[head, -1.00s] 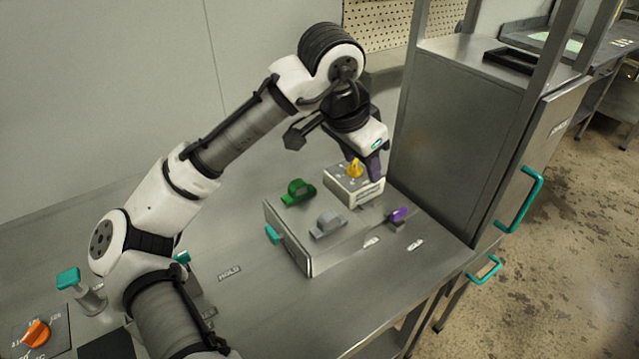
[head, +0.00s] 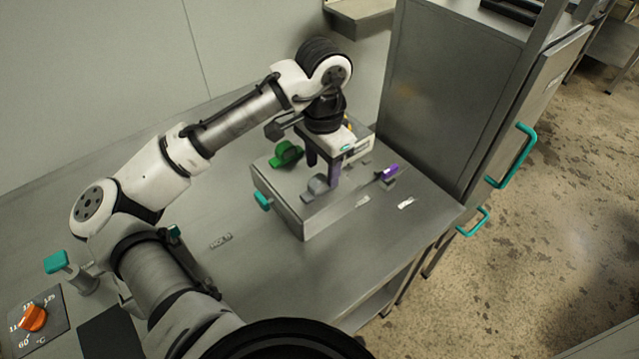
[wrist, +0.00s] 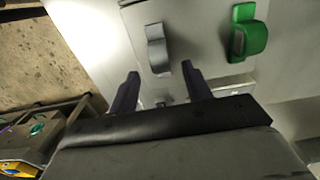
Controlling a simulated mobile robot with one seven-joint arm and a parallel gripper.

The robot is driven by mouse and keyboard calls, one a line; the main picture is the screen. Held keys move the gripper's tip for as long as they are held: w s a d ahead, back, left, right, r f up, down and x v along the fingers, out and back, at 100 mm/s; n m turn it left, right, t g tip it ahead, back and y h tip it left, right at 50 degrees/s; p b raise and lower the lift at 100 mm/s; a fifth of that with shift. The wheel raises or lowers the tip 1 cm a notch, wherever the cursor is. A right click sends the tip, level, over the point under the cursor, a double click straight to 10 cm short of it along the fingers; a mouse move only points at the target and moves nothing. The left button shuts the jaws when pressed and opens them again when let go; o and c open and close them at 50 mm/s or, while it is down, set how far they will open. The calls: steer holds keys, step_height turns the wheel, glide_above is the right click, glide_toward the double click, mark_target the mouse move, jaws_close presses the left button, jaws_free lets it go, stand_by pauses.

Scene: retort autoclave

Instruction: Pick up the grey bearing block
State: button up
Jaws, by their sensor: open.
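The grey bearing block (head: 315,188) sits on top of a low grey metal box (head: 289,212), near its front edge. In the wrist view the grey block (wrist: 158,48) shows just beyond my fingertips, roughly centred between them and not enclosed. My gripper (head: 323,172) is open and empty, pointing down with its dark purple fingers close to the block; in the head view one finger partly covers the block's right side. My gripper also shows in the wrist view (wrist: 160,74). Whether a finger touches the block cannot be told.
A green block (head: 286,154) of similar shape sits behind the grey one on the box. A purple-handled part (head: 386,173) lies to the right. A tall steel cabinet (head: 430,95) stands close at the right. A teal knob (head: 263,200) juts from the box's left side.

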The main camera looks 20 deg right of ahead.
mark_target(319, 179)
steer(key=f, duration=0.1)
steer(key=f+p, duration=0.1)
steer(key=f, duration=0.1)
steer(key=shift+s+a+f, duration=0.1)
steer(key=shift+a+f, duration=0.2)
steer(key=shift+a, duration=0.05)
steer(key=shift+f, duration=0.6)
jaws_close()
steer(key=shift+r, duration=0.1)
step_height(319, 179, up, 20)
stand_by(0.3)
